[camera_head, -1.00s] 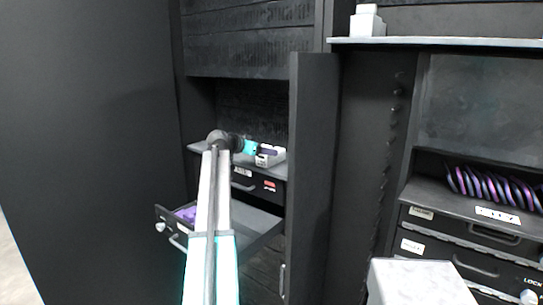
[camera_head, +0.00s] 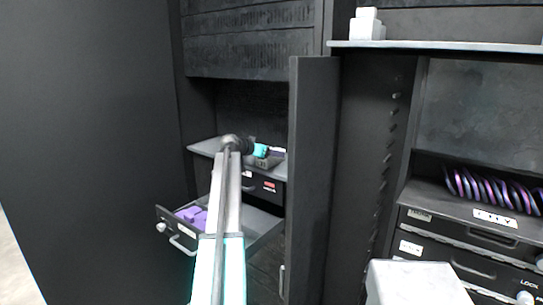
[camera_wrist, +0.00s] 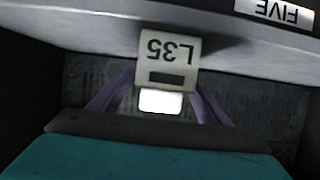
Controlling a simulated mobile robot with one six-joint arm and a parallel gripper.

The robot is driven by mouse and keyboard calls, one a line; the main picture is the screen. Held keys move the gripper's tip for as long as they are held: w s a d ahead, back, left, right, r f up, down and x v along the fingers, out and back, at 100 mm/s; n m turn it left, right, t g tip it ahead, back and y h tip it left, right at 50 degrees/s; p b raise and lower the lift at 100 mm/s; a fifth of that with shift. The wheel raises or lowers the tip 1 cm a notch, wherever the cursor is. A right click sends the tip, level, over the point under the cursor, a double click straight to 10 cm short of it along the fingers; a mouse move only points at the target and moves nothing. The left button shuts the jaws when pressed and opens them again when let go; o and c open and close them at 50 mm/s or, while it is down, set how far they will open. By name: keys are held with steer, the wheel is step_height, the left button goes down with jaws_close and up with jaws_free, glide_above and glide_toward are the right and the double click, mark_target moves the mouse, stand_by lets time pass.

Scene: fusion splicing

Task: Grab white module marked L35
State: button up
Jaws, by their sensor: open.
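The white module marked L35 (camera_wrist: 168,60) shows in the wrist view with its label upside down. It has a dark slot and a bright white block at its lower end. My gripper (camera_wrist: 166,90) is open, with one purple finger on each side of the module's lower part. I cannot tell whether the fingers touch it. In the head view my gripper (camera_head: 276,152) is over the cabinet's shelf, close to a small pale grey object (camera_head: 262,162) that it partly covers. The label cannot be read there.
The shelf (camera_head: 205,147) sits above an open drawer (camera_head: 262,222) holding purple blocks (camera_head: 190,214). A dark upright panel (camera_head: 312,170) stands just right of my gripper. A label reading FIVE (camera_wrist: 275,11) is at the wrist view's upper right.

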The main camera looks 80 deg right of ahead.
steer(key=shift+s+d+f, duration=0.25)
steer(key=shift+s+d, duration=0.05)
steer(key=shift+d, duration=0.15)
steer(key=c, duration=1.3)
